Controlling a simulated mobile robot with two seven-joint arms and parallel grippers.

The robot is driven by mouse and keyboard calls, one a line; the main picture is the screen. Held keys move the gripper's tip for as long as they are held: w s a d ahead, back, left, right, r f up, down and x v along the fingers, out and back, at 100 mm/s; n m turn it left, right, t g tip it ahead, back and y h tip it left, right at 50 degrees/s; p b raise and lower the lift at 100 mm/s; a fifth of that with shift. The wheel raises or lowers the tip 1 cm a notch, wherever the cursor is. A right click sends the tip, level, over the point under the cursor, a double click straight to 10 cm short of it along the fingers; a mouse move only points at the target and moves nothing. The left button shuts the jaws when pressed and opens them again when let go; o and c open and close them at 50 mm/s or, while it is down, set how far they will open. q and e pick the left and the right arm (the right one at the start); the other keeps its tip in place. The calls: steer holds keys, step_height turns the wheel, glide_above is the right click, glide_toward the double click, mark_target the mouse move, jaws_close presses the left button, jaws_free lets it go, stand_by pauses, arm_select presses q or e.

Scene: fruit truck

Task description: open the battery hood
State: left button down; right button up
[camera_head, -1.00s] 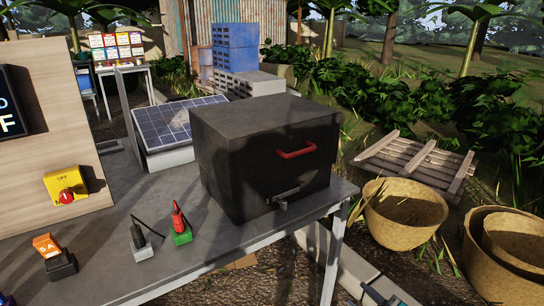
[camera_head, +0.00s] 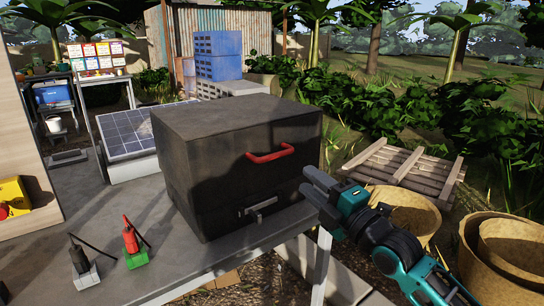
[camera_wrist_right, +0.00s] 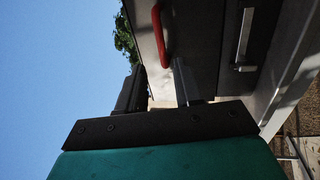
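The battery hood is a dark grey box (camera_head: 235,165) on the grey table. It is closed, with a red handle (camera_head: 281,155) high on its front and a metal latch (camera_head: 258,206) below. My right gripper (camera_head: 311,182) is just right of the box front, apart from the red handle. In the right wrist view the two fingers (camera_wrist_right: 157,82) stand apart with nothing between them. There the red handle (camera_wrist_right: 161,38) is beyond the fingertips and the latch (camera_wrist_right: 245,40) is off to the right. My left gripper is not in view.
Red (camera_head: 130,237) and black (camera_head: 76,256) clamps stand on the table (camera_head: 190,265) left of the box. A solar panel (camera_head: 134,130) is behind it. Woven baskets (camera_head: 405,212) and a wooden pallet (camera_head: 402,167) lie on the ground to the right.

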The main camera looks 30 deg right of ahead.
mark_target(277, 155)
steer(key=x, duration=1.2)
steer(key=shift+f, duration=0.15)
jaws_close()
